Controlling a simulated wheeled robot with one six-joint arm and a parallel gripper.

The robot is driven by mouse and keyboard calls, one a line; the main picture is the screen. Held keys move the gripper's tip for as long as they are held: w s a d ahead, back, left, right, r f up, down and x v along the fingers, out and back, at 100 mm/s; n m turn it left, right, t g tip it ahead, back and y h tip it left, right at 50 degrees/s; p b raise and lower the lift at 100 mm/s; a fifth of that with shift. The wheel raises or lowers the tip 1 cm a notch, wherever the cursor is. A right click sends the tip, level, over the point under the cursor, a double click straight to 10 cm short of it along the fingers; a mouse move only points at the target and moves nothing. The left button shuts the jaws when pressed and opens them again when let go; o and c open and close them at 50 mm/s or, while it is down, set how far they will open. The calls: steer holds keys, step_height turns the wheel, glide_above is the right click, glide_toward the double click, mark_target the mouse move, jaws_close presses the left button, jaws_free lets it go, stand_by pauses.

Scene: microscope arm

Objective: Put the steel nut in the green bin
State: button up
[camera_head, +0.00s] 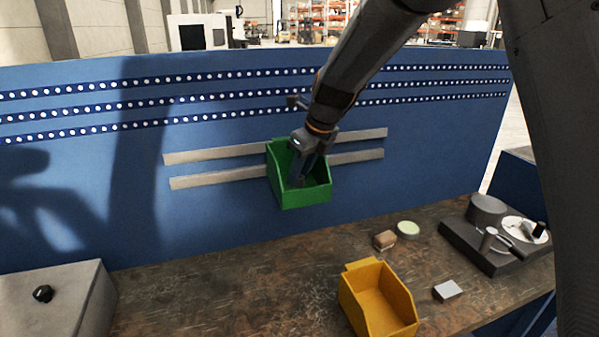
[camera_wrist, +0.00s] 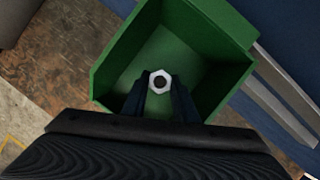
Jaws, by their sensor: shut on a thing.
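The steel nut (camera_wrist: 160,81) is a light hexagonal ring with a dark hole, seen in the wrist view between the tips of my gripper (camera_wrist: 161,92). My gripper is shut on it. The green bin (camera_wrist: 106,72) lies behind and around the nut in the wrist view, with its walls on several sides. In the head view the green bin (camera_head: 290,197) hangs on the blue panel, and my gripper (camera_head: 301,178) reaches down into its opening from above. The nut is hidden in the head view. How far it is above the bin floor I cannot tell.
Grey rails (camera_head: 215,150) run along the blue panel (camera_head: 90,190) beside the bin.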

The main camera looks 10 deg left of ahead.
steer(key=shift+f, duration=0.25)
steer(key=o, duration=0.8)
steer(key=b+v, duration=0.3)
steer(key=v, duration=0.9)
